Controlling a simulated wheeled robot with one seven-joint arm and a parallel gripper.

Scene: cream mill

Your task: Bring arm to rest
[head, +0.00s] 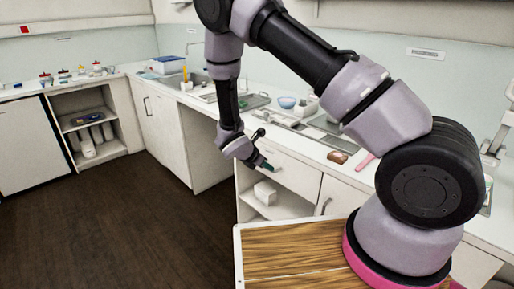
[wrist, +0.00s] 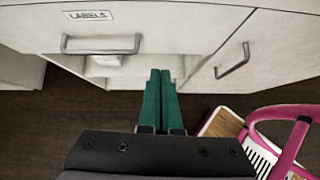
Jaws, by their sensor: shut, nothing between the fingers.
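My gripper (head: 264,166) hangs at the end of my bent arm in the head view, in front of the cabinet under the counter. In the wrist view its green fingers (wrist: 160,97) lie side by side, shut and empty. They point toward a white drawer (wrist: 105,30) labelled "LABELS" with a metal handle, and toward the open shelf space below it. I cannot tell exactly how far the fingertips are from the cabinet.
A counter (head: 335,172) with sinks, a blue bowl (head: 287,102) and small items runs along the wall. A cupboard door with a handle (wrist: 232,60) is right of the fingers. An open shelf (head: 88,120) stands at left. The dark floor (head: 120,215) is clear.

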